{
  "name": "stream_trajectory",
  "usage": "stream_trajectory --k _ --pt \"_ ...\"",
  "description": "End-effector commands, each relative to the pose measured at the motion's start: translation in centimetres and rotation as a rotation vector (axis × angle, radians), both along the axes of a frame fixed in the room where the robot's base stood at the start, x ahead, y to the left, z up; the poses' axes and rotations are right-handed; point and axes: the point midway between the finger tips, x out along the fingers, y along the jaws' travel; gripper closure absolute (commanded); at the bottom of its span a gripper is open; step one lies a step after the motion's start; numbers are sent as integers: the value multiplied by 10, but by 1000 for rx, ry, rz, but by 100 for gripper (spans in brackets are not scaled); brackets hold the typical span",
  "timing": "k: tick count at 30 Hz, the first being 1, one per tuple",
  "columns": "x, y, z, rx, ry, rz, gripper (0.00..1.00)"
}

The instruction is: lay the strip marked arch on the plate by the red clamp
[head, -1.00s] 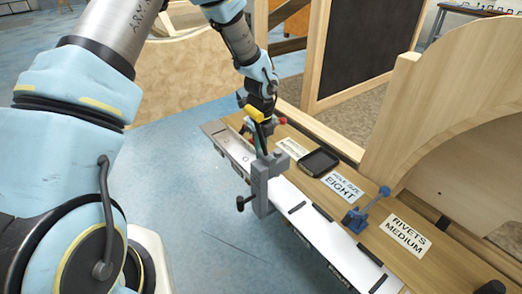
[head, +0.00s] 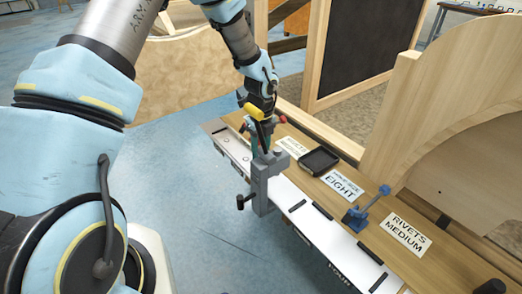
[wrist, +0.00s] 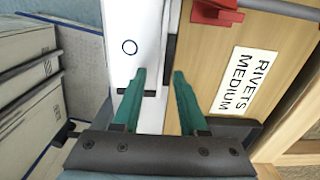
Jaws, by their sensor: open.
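My gripper (wrist: 159,74) is open, with its two green fingers apart and nothing clearly between them. In the head view my gripper (head: 256,138) is at the far end of the bench, partly behind a grey vise-like block (head: 264,180). The red clamp (wrist: 215,12) shows at the top of the wrist view, beyond the fingers. A metal plate (head: 220,131) lies at the bench's far end. No arch marking is readable.
The wooden bench holds a black tray (head: 320,160), a blue clamp (head: 365,210) and paper labels, including RIVETS MEDIUM (head: 408,235). A long white surface (head: 310,225) runs along its front. Wooden frames stand behind. Blue floor (head: 180,200) is open in front.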

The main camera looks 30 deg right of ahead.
Motion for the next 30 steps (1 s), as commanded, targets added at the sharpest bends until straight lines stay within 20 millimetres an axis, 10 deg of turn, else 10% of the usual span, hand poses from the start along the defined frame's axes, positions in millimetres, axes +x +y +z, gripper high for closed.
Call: stream_trajectory --k 21,30 --pt "1 -1 96 -2 -1 1 58" --pt "0 0 108 1 0 0 58"
